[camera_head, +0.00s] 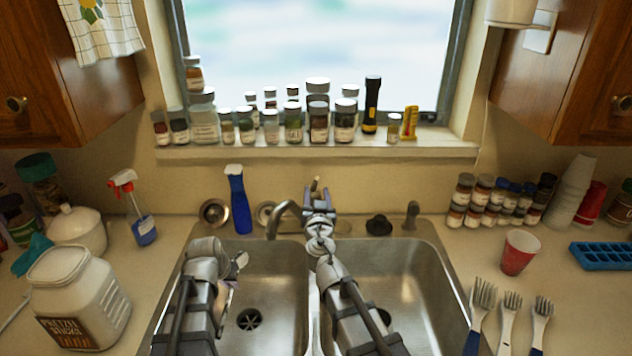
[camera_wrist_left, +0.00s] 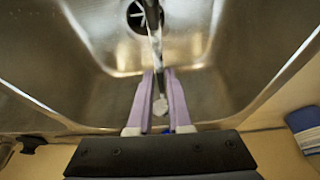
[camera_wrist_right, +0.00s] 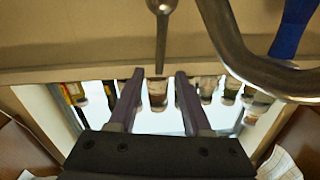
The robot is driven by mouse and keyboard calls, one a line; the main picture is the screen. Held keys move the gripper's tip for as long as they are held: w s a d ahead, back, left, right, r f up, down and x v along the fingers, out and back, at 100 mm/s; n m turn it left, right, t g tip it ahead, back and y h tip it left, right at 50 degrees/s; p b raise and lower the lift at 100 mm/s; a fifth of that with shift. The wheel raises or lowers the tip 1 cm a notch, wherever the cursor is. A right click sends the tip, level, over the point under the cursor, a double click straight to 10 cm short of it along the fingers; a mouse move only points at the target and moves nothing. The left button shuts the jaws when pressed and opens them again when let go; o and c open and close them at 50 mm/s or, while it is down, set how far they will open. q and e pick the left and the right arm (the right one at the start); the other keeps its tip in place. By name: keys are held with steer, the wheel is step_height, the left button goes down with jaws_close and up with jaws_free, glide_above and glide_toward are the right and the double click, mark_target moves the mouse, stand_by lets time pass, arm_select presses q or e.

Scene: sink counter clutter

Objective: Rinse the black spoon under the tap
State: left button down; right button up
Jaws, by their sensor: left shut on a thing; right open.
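The black spoon (camera_wrist_left: 158,55) is gripped in my left gripper (camera_wrist_left: 161,80), seen in the left wrist view. It extends over the left basin toward the drain, and a pale streak along it looks like water. In the head view my left gripper (camera_head: 235,278) is low over the left basin (camera_head: 275,275), and the spoon is hidden there. The tap (camera_head: 281,212) curves over the basin from the back. My right gripper (camera_head: 319,198) is open at the tap lever (camera_head: 316,184). In the right wrist view the lever (camera_wrist_right: 161,35) is between the open fingertips; contact is unclear.
A blue bottle (camera_head: 239,205) stands behind the left basin. The right basin (camera_head: 415,275) looks empty where visible. A pretzel jar (camera_head: 78,297) is on the left counter. Jars line the sill (camera_head: 300,147).

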mark_target(316, 182)
steer(key=w, duration=0.6)
steer(key=shift+w, duration=0.35)
steer(key=shift+a, duration=0.1)
jaws_close()
stand_by(0.9)
